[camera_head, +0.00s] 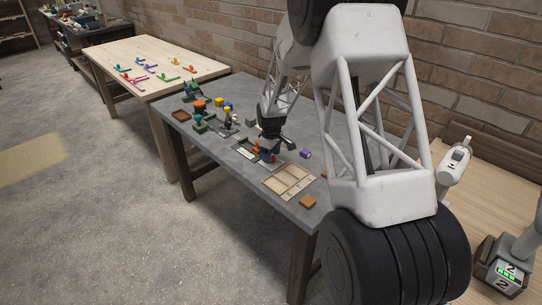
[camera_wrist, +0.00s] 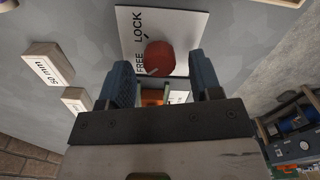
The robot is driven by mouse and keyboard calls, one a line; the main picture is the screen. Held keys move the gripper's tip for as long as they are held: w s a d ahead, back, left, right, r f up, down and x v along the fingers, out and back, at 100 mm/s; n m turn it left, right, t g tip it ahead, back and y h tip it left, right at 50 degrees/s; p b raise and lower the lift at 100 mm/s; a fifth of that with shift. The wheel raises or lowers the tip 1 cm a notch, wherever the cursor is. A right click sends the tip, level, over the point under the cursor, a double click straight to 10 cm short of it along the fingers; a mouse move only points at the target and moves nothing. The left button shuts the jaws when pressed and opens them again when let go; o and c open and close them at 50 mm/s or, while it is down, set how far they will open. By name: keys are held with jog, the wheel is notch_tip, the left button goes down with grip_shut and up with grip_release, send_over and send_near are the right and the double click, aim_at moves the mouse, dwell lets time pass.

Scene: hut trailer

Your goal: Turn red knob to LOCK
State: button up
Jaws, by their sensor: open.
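In the wrist view a red round knob (camera_wrist: 160,58) sits on a white plate (camera_wrist: 185,20) printed with FREE and LOCK. A dark tick mark shows on the plate beside the knob, near the word LOCK. My gripper (camera_wrist: 165,78) is open, with one blue-grey finger on each side of the lower part of the knob in the picture. I cannot tell whether either finger touches it. In the head view my gripper (camera_head: 268,150) is low over the grey table, and the knob is hard to make out there.
Blocks marked 50 mm (camera_wrist: 48,66) lie beside the plate. On the grey table (camera_head: 230,165), a compartment tray (camera_head: 289,181), a purple block (camera_head: 305,154) and an orange block (camera_head: 308,202) stand near my gripper. Several small objects crowd the table's far left part.

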jog(key=shift+f, duration=0.3)
jog(key=c, duration=0.9)
jog(key=shift+c, duration=0.2)
